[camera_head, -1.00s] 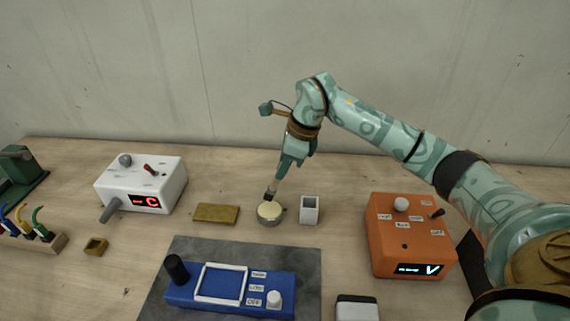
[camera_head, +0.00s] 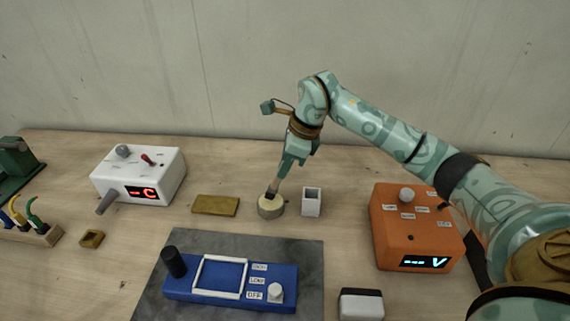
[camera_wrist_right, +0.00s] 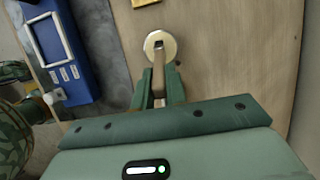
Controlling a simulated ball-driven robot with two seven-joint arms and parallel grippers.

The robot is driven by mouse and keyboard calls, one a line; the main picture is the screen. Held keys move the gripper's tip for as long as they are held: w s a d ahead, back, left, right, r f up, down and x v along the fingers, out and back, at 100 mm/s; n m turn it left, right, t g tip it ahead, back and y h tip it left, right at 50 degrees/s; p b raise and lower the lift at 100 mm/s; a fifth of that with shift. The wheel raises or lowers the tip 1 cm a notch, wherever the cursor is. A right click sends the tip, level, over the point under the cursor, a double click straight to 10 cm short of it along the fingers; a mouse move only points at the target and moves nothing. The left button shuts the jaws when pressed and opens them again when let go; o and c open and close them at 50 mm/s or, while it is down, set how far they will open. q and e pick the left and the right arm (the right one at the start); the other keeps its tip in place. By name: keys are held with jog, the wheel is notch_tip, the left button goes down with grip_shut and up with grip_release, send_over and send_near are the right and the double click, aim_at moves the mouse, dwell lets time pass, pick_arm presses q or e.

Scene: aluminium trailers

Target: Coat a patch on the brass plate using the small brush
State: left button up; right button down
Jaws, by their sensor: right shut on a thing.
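The brass plate (camera_head: 215,205) lies flat on the bench, left of a small round tin (camera_head: 271,210) with a pale cream top. The plate's edge also shows at the top of the right wrist view (camera_wrist_right: 146,2). My right gripper (camera_head: 281,178) is shut on the small brush (camera_head: 272,192), which points down with its dark bristles at the tin's pale top. In the right wrist view, the brush (camera_wrist_right: 159,62) runs from between the fingers (camera_wrist_right: 159,88) to the tin (camera_wrist_right: 152,42). How deep the bristles reach is unclear. My left gripper is out of view.
A small pale open square cup (camera_head: 312,203) stands just right of the tin. An orange box (camera_head: 400,240) stands farther right, a white box (camera_head: 140,177) at left. A blue panel (camera_head: 210,290) on a grey mat (camera_head: 312,262) lies in front. Bare wood surrounds the plate.

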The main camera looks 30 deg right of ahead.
jog(key=shift+f, duration=0.5)
dwell(0.4)
jog(key=shift+s+f, duration=0.1)
dwell(1.2)
notch_tip(320, 180, up, 7)
jog(key=p, duration=0.6)
dwell(0.4)
dwell(0.4)
